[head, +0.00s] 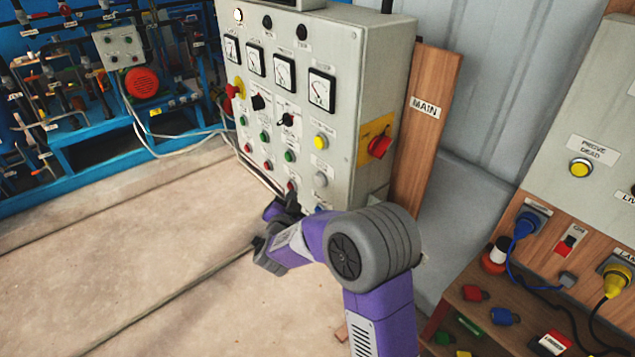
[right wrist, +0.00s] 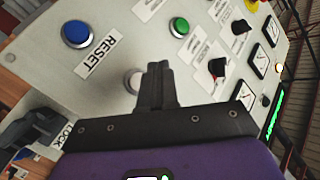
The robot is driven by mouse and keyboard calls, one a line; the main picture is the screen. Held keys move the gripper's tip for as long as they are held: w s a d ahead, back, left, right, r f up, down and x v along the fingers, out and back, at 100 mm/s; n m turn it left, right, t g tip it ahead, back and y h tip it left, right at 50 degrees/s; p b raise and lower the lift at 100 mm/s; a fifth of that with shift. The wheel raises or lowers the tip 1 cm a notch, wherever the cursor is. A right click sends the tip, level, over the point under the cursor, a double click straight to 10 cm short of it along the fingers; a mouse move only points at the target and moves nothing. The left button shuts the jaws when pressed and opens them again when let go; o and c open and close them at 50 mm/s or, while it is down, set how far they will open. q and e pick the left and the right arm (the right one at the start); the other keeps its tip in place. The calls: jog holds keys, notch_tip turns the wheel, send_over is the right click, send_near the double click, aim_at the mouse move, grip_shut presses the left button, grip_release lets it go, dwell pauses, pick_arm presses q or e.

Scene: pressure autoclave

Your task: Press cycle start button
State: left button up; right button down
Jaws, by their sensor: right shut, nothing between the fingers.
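The grey control panel (head: 345,120) stands in the middle of the head view with gauges, knobs and coloured buttons. I cannot read a cycle start label on it in either view. My right gripper (head: 291,200) is at the panel's lower front; in the right wrist view its fingers (right wrist: 157,72) are shut together with nothing between them. They point at the panel face and partly hide a pale round button (right wrist: 133,80). A green button (right wrist: 179,27) and a blue button (right wrist: 76,34) labelled RESET sit beyond the fingertips. Contact cannot be told. My left gripper is not in view.
A red rotary switch (head: 380,146) sticks out of the panel's right side. A wooden board (head: 424,130) marked MAIN stands beside it. At right, a shelf (head: 455,292) holds padlocks and tags. Blue racking (head: 95,140) stands at left. Floor left of my arm is clear.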

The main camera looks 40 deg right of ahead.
jog(key=shift+w+d+b, duration=0.2)
jog(key=shift+d+b, duration=0.15)
jog(key=shift+d, duration=2.4)
jog(key=shift+d, duration=0.4)
jog(key=shift+w+d+b, duration=0.1)
jog(key=shift+d+b, duration=0.25)
jog(key=shift+d, duration=0.15)
dwell(0.6)
jog(key=shift+a, duration=0.9)
jog(key=a, duration=0.5)
jog(key=shift+s+p, duration=0.3)
